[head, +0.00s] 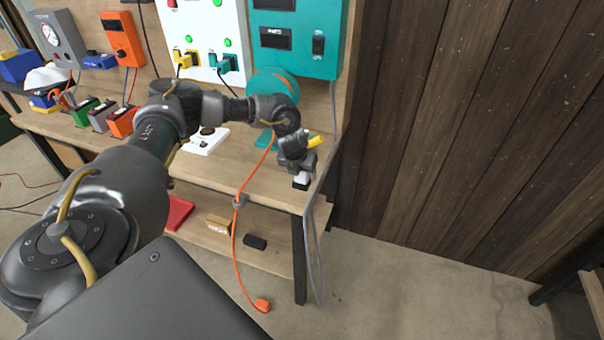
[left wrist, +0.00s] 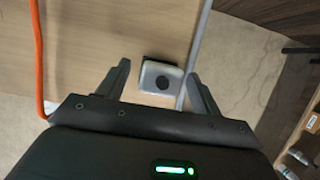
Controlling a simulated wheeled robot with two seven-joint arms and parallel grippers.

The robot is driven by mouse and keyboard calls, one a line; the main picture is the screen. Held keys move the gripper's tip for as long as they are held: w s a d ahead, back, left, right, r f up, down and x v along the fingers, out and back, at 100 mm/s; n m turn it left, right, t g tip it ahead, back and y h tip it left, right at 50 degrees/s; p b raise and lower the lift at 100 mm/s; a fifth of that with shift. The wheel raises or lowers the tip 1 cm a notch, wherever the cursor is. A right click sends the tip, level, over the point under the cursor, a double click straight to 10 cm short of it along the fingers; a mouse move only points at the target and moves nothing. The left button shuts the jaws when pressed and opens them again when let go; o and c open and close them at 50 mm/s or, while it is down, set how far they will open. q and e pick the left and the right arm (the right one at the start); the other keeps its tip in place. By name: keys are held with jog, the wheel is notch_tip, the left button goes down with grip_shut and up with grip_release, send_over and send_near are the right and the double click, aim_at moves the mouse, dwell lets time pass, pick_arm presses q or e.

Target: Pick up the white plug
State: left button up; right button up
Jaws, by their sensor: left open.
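The white plug (head: 302,178) is by the right end of the bench, directly below my left gripper (head: 295,163). In the left wrist view it shows as a pale block (left wrist: 148,74) with a dark round spot, near the bench edge. My left gripper's fingers (left wrist: 158,72) are open, one on each side of the plug, with gaps visible on both sides. How far the fingertips are above it is hard to tell. A dark part shows just under the plug. My right gripper is not in view.
The wooden bench (head: 250,185) holds a white socket block (head: 206,141) and several coloured boxes. A grey cable (head: 318,190) hangs at the bench's right end. An orange cord (head: 238,250) hangs in front, its orange plug (head: 262,305) low down. Teal and white panels stand behind.

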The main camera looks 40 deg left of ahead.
pick_arm(q)
jog(key=shift+w+a+f, duration=0.1)
jog(key=shift+w+f, duration=0.15)
jog(key=shift+f, duration=0.4)
jog(key=c, duration=1.4)
jog(key=shift+r, duration=0.15)
jog(key=shift+r+b, duration=0.3)
notch_tip(320, 180, up, 2)
jog(key=shift+r+b, duration=0.1)
jog(key=shift+b, duration=0.65)
jog(key=s+r, duration=0.3)
jog(key=s, duration=0.1)
jog(key=s+r, duration=0.3)
jog(key=s, duration=0.2)
jog(key=s+r, duration=0.4)
jog(key=s, duration=0.1)
jog(key=shift+p, duration=0.35)
jog(key=shift+p, duration=0.3)
